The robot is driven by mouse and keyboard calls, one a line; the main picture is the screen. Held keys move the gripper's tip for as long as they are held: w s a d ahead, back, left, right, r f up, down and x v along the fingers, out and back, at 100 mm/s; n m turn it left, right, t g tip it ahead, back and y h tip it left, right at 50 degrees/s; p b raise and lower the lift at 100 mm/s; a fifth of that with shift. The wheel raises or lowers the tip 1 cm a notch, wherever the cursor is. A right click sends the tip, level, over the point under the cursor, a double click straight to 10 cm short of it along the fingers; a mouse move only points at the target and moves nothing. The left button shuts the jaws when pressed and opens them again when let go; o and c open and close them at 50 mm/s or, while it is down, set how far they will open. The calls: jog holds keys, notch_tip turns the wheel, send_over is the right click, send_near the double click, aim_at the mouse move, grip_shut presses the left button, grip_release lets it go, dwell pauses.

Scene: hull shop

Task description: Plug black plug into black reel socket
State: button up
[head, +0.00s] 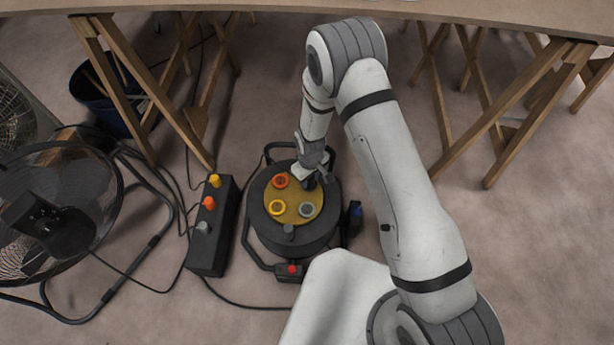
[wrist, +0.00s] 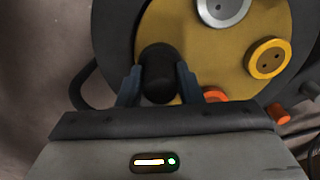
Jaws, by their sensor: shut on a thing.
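My gripper (head: 313,176) is over the far right part of the reel's yellow disc. In the wrist view its two fingers (wrist: 158,88) are shut on the black plug (wrist: 158,72), one on each side. The cable reel (head: 265,229) is a black drum whose disc (head: 294,199) carries an orange-red socket (head: 280,181), a yellow socket (head: 277,207) and a grey socket (head: 307,210). The black socket is not visible; the plug and gripper cover that part of the disc. I cannot tell whether the plug is seated or just above the disc.
A black power strip (head: 208,245) left of the reel holds yellow, orange and grey plugs. A fan (head: 62,215) stands further left, with cables on the floor. Wooden trestles (head: 135,80) and a bucket (head: 98,100) are behind.

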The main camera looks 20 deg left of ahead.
jog(key=shift+f, duration=0.15)
jog(key=o, duration=1)
jog(key=shift+r+p, duration=1.35)
jog(key=shift+r, duration=2.65)
jog(key=w+d+r+m+p, duration=0.15)
jog(key=d+r+p, duration=0.4)
jog(key=r, duration=0.75)
jog(key=w+d+r+m+t+p, duration=0.1)
jog(key=d+r+m+p, duration=0.4)
jog(key=r, duration=0.8)
jog(key=w+d+r+n+p, duration=0.1)
jog(key=w+d+r+p, duration=0.15)
jog(key=d+r, duration=0.7)
jog(key=s+d+r+m+p, duration=0.2)
jog(key=s+d+r+p, duration=0.2)
jog(key=r, duration=0.6)
jog(key=s+d+r+m+t+p, duration=0.1)
jog(key=s+d+r+p, duration=0.4)
jog(key=r, duration=0.5)
jog(key=s+d+r+m+p, duration=0.4)
jog(key=s+r, duration=0.3)
jog(key=r, duration=0.3)
jog(key=shift+d+r+t+p, duration=0.3)
jog(key=shift+d+r+p, duration=0.1)
jog(key=shift+p, duration=0.25)
